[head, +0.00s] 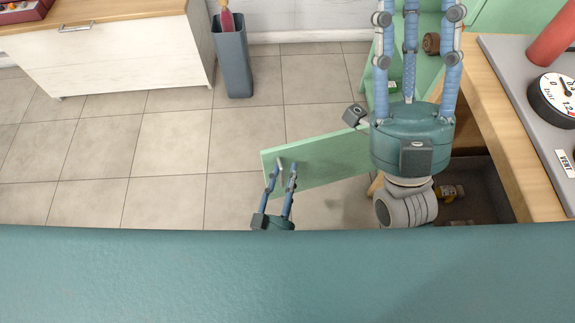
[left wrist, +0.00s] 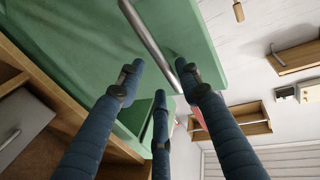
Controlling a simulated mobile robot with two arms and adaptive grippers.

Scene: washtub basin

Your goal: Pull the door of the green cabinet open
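The green door (head: 320,160) stands swung out over the tiled floor. Its metal bar handle (head: 280,168) is near the door's left end. The handle (left wrist: 150,33) runs along the green door (left wrist: 75,40) in the left wrist view. My left gripper (head: 282,170) is at the handle with its fingers apart. In the left wrist view the bar lies between its spread fingers, close to the right fingertip; I cannot tell whether they touch. My right gripper (head: 415,25) is open and empty, fingers pointing up the picture. It hides part of the cabinet and the door's right end.
A wooden counter (head: 490,105) with a grey top and a gauge (head: 555,98) is at right. Below it an open dark compartment (head: 480,190) holds small items. A grey bin (head: 233,60) and a white cabinet (head: 120,55) stand behind. The tiled floor left of the door is clear.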

